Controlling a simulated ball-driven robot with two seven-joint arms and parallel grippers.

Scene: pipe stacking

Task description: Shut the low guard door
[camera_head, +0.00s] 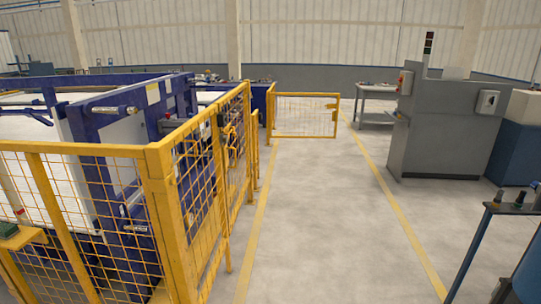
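A low yellow guard door (305,116) with a mesh panel stands open at the far end of the yellow guard fence (160,195). It sticks out to the right across the walkway, hinged side at the fence, free edge near the right floor line. A yellow latch or handle piece shows at its upper right corner. The door is well ahead of me and nothing touches it. Neither of my grippers is in view.
Blue machinery (120,150) stands behind the fence on the left. A grey control cabinet (445,130) and a work table (376,92) stand on the right. A blue-legged bench (515,208) is near at lower right. The floor between the yellow lines is clear.

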